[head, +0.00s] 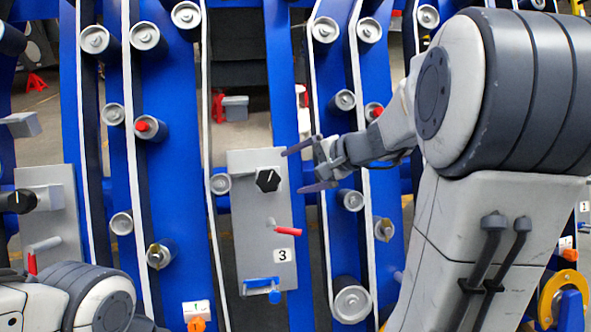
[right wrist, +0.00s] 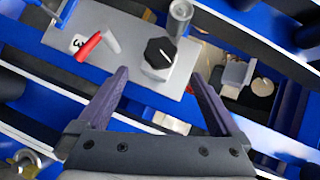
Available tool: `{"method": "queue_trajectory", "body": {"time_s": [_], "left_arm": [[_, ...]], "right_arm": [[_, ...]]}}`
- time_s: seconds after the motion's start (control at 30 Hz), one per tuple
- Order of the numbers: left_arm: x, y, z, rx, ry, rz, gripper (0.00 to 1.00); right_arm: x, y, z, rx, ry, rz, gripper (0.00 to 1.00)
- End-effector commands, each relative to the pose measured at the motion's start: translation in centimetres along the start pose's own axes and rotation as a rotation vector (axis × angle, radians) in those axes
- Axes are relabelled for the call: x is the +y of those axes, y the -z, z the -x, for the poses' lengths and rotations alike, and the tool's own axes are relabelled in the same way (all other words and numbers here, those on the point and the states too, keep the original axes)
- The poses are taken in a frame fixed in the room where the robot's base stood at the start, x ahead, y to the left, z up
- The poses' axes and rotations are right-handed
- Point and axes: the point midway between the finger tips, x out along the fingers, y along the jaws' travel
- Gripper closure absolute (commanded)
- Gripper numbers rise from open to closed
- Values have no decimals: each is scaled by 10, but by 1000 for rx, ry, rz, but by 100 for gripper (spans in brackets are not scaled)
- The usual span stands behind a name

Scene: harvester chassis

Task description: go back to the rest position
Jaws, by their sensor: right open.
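My right gripper (head: 302,166) is open and empty, its two dark fingers pointing left in the head view. It is just right of a grey panel (head: 246,215) marked 3, which carries a black knob (head: 268,180), a red-tipped lever (head: 287,230) and a blue part (head: 262,285). In the right wrist view, the open fingers (right wrist: 165,95) spread apart, with the black knob (right wrist: 160,53) and the red lever (right wrist: 89,46) beyond them. Nothing is between the fingers. A piece of my left arm (head: 75,300) shows at the lower left; its gripper is out of the picture.
Blue upright plates (head: 170,100) with grey rollers (head: 145,36) stand across the view. Another grey panel (head: 50,220) with a black knob and red-tipped lever is at the left. A grey box (head: 235,108) lies on the floor behind. An orange ring (head: 562,293) is at the lower right.

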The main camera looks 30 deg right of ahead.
Motion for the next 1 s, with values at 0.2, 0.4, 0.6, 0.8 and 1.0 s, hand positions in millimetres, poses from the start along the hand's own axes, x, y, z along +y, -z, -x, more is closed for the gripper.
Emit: {"method": "queue_trajectory", "body": {"time_s": [0.2, 0.4, 0.6, 0.8, 1.0], "left_arm": [[0, 0, 0, 0, 0, 0, 44], [0, 0, 0, 0, 0, 0, 44], [0, 0, 0, 0, 0, 0, 44], [0, 0, 0, 0, 0, 0, 44], [0, 0, 0, 0, 0, 0, 44]], "right_arm": [[0, -1, -1, -2, -1, 2, 0], [8, -55, -17, -115, -81, 116, 0], [60, -189, -26, -403, -308, 484, 0], [131, -275, 5, -637, -504, 932, 0], [175, -301, 34, -753, -600, 1275, 0]]}}
